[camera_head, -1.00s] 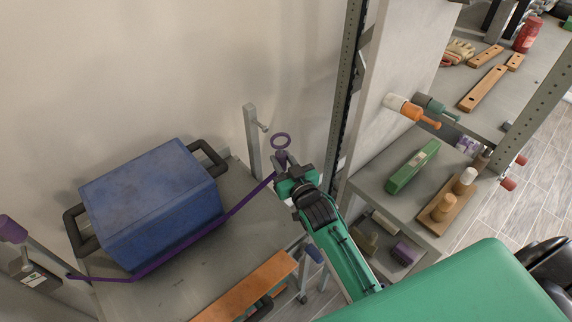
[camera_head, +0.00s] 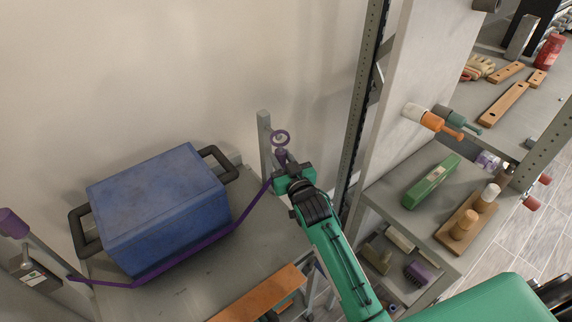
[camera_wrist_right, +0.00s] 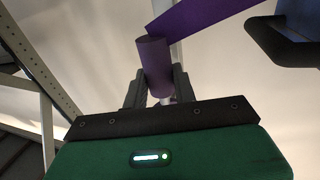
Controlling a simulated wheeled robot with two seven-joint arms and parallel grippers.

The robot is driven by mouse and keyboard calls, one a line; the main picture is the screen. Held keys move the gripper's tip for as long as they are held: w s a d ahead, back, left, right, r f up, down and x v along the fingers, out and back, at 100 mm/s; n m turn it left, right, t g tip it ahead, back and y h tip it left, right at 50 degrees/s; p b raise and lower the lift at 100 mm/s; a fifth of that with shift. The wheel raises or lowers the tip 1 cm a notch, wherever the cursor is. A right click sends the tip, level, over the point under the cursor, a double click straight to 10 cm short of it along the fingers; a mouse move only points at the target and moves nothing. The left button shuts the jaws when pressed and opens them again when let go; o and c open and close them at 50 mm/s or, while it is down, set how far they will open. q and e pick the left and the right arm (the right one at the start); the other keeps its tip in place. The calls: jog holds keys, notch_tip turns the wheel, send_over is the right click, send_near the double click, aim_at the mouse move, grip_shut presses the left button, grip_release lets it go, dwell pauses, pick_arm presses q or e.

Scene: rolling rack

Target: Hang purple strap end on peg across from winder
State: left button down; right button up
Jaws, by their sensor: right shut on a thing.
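My right gripper (camera_head: 283,162) is shut on the purple strap end, just below its purple ring (camera_head: 281,138). In the right wrist view a purple cylindrical grip (camera_wrist_right: 153,62) sits between the fingers. The ring is upright in front of the grey post (camera_head: 264,140) at the rack's far right corner. The peg on that post is largely hidden by the ring; I cannot tell if the ring is around it. The purple strap (camera_head: 200,246) runs from the winder (camera_head: 30,272) at the left, along the front of the blue box (camera_head: 158,208), to my gripper. My left gripper is not in view.
The blue box stands on the grey rack deck (camera_head: 190,285). An orange board (camera_head: 258,295) lies at the deck's front. A shelf unit (camera_head: 385,190) with a green block (camera_head: 431,181) and wooden pieces stands close to the right of my right arm.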

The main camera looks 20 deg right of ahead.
jog(key=shift+w+a+b, duration=0.3)
jog(key=shift+w+b, duration=0.15)
jog(key=shift+w, duration=0.35)
jog(key=shift+w+a+f, duration=0.15)
jog(key=shift+w+f, duration=0.2)
jog(key=shift+w, duration=0.1)
jog(key=shift+w+f, duration=0.1)
jog(key=o, duration=1.1)
jog(key=shift+f, duration=0.1)
